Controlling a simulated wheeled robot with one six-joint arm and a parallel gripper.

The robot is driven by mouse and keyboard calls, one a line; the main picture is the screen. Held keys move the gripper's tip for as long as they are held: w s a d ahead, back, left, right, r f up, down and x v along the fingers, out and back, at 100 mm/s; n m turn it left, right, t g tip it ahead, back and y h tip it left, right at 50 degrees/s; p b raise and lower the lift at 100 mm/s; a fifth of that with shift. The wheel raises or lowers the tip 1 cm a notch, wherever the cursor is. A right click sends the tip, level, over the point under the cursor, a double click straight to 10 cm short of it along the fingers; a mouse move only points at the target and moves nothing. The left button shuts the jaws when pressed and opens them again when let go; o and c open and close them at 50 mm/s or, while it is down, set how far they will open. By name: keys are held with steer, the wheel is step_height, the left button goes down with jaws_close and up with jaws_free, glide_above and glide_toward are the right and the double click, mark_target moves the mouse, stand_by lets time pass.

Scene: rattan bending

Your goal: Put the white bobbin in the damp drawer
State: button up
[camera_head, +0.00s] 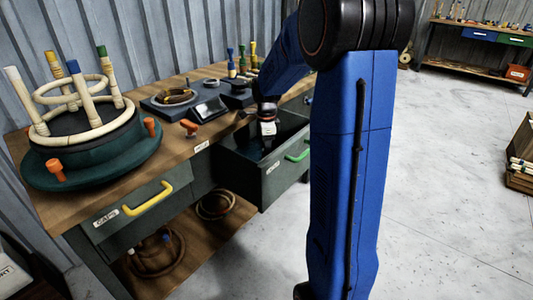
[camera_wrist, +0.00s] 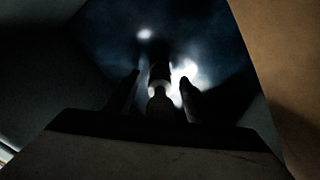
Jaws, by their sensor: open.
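An open drawer (camera_head: 245,172) with a green handle sticks out from under the bench; the small label on its front is too small to read. My gripper (camera_head: 267,137) reaches down into this drawer, and its fingertips are hard to make out there. In the wrist view my gripper (camera_wrist: 158,88) is open, with its two dark fingers apart. A small bobbin-like piece with pale bands (camera_wrist: 159,74) shows between the fingers, over the dark drawer interior. The light is too poor to tell its exact colour, or whether it touches the fingers or the drawer floor.
A closed drawer (camera_head: 125,215) marked CAPS, with a yellow handle, is at the left. On the bench (camera_head: 180,140) stand a green round jig (camera_head: 95,155) with rattan rings and pegs, a dark tray (camera_head: 172,105) and several coloured bobbins (camera_head: 240,62). Rattan coils (camera_head: 158,252) lie on the lower shelf.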

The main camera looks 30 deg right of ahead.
steer(key=shift+r, duration=0.1)
step_height(320, 180, up, 12)
steer(key=shift+f, duration=0.15)
steer(key=shift+s+a+r, duration=0.1)
steer(key=shift+r, duration=0.15)
steer(key=s+a+r+n, duration=0.1)
steer(key=s+a+n, duration=0.2)
steer(key=s, duration=0.2)
steer(key=s+a+r+n+t, duration=0.1)
steer(key=s+a+n, duration=0.2)
steer(key=s+n, duration=0.1)
steer(key=s+a+r+n+t, duration=0.1)
steer(key=s+a+n, duration=0.3)
steer(key=s, duration=0.2)
steer(key=s+a+f+n+t, duration=0.1)
steer(key=s+a+f+n, duration=0.1)
steer(key=s+n, duration=0.4)
steer(key=s+a+f+n+t, duration=0.1)
steer(key=s+a+f+n, duration=0.2)
steer(key=s+n, duration=0.3)
steer(key=s, duration=0.3)
steer(key=shift+s+a+t, duration=0.25)
steer(key=shift+a+t, duration=0.05)
steer(key=shift+t, duration=0.1)
steer(key=shift+d, duration=0.1)
